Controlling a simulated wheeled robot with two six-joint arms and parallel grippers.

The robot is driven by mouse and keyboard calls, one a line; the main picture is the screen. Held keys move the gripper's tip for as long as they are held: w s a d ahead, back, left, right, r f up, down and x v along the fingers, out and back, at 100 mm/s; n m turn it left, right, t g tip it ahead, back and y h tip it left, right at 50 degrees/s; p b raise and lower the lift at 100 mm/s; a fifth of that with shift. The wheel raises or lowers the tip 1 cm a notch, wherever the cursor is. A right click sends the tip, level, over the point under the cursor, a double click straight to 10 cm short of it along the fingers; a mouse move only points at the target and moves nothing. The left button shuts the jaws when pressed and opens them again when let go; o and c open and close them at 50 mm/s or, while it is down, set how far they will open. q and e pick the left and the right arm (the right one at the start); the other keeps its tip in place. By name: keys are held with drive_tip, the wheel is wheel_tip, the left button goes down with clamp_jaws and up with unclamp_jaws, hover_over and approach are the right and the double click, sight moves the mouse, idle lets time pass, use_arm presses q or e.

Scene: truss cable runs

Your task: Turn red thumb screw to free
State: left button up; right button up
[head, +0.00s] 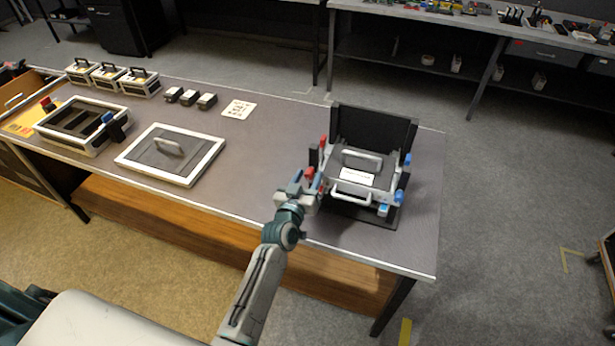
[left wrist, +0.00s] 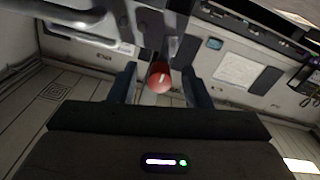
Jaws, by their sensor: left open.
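The device (head: 355,172) stands on the right part of the table, with a raised black back panel and a handle on top. Red thumb screws sit on its left side, one nearer the front (head: 309,173) and one farther back (head: 323,143). My left gripper (head: 308,186) is at the front left of the device, by the nearer red screw. In the left wrist view a red round screw head (left wrist: 160,77) with a white mark shows between the two dark, parted fingers (left wrist: 160,88). I cannot tell whether either finger touches it. My right gripper is not in view.
Blue knobs (head: 400,195) sit on the device's right side. A framed panel with a handle (head: 205,165) lies mid-table. An open tray-like frame (head: 60,145), small handled boxes (head: 140,87) and dark blocks (head: 207,101) stand at left. The table between panel and device is clear.

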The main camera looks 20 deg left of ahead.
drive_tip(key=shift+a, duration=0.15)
use_arm(q)
drive_tip(key=shift+c, duration=0.8)
clamp_jaws()
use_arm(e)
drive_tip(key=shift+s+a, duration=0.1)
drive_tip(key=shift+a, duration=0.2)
